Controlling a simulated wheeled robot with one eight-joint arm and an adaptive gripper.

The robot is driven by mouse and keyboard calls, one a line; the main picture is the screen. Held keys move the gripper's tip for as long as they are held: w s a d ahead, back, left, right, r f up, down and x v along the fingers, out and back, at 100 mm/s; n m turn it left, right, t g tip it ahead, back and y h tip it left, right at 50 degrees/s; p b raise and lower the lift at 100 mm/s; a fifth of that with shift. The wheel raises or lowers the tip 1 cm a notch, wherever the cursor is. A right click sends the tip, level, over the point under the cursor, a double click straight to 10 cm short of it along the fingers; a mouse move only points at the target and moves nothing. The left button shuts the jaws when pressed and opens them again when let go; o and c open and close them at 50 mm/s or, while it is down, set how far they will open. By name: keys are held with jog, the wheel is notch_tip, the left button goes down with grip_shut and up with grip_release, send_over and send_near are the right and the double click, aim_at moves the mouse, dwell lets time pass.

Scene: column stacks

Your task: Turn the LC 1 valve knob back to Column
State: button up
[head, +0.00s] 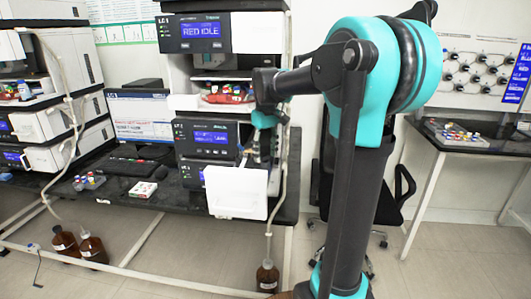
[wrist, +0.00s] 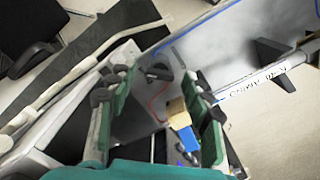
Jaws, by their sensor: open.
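The LC 1 stack (head: 207,141) stands at the centre of the head view, with lit blue displays. My gripper (head: 262,143) is at its right front, just above a white open door panel (head: 237,192). In the wrist view my gripper (wrist: 150,88) has two teal fingers spread apart with nothing clearly held. A grey metal panel with thin blue and red lines lies beyond them. A small dark part (wrist: 160,72) on that panel shows between the fingertips; I cannot tell whether it is the valve knob. In the head view the knob is not discernible, and its pointing direction cannot be read.
A pale hose (head: 284,170) runs down the stack's right side to a brown bottle (head: 267,275). A tan block (wrist: 178,110) and a blue piece (wrist: 188,138) show beside the right finger. A second stack (head: 40,90) is at left. An office chair (head: 403,190) stands behind my arm.

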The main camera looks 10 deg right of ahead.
grip_shut()
dwell(0.3)
jog(key=shift+m, duration=0.3)
jog(key=m, duration=1.3)
jog(key=shift+m, duration=2.1)
